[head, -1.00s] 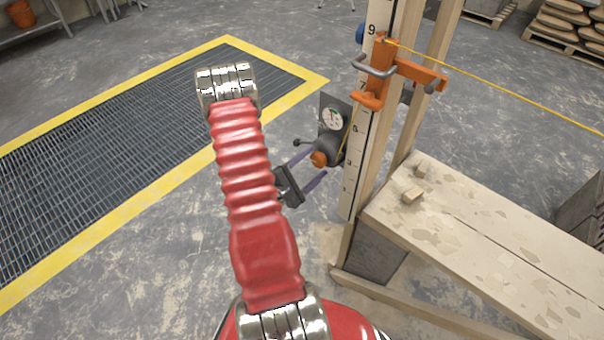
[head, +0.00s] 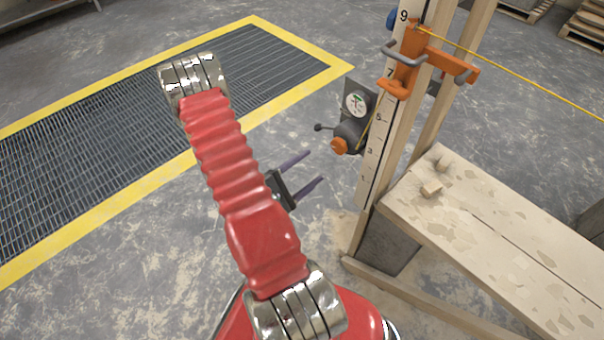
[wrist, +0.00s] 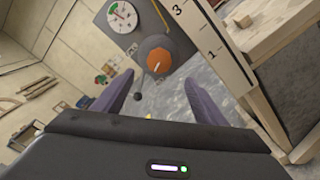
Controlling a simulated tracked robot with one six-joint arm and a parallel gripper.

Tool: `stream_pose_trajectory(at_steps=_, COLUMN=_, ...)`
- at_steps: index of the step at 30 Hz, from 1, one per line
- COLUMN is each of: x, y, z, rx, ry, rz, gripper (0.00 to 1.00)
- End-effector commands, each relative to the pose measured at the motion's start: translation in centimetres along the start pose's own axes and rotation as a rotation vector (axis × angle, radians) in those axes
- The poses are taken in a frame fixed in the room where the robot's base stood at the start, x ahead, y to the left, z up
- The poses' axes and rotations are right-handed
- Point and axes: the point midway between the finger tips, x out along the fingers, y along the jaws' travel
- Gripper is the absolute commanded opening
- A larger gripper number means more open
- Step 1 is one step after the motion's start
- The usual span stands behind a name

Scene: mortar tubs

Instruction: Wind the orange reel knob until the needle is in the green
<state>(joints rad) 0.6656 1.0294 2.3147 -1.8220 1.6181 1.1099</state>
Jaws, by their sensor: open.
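The orange reel knob (head: 339,146) sits on the dark reel (head: 352,133) fixed to the upright numbered post. In the wrist view the knob (wrist: 159,61) shows a pale line across its face and lies beyond the fingertips. The round gauge (head: 356,104) is on a grey plate above the reel. In the wrist view the gauge (wrist: 122,16) shows a green patch and a red patch; I cannot tell surely where its needle points. My gripper (head: 315,166) is open and empty, below and left of the knob, apart from it. Its two purple fingers (wrist: 159,88) also show in the wrist view.
An orange bracket (head: 406,62) on the post holds a yellow line running off to the right. A wooden bench (head: 480,225) with small blocks stands right of the post. A small crank with a dark ball (head: 318,127) sticks out left of the reel.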

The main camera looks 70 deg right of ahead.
Motion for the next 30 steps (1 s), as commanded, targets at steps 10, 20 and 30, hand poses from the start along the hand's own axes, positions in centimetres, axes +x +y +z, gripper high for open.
stream_pose_trajectory(at_steps=10, x=-2.4, y=0.0, z=0.0, rx=0.000, ry=0.000, rz=-0.001, gripper=0.65)
stream_pose_trajectory(at_steps=20, x=-2.5, y=0.0, z=0.0, rx=0.000, ry=0.000, rz=-0.001, gripper=0.65)
stream_pose_trajectory(at_steps=30, x=-2.5, y=0.0, z=0.0, rx=0.001, ry=-0.001, rz=-0.001, gripper=0.65)
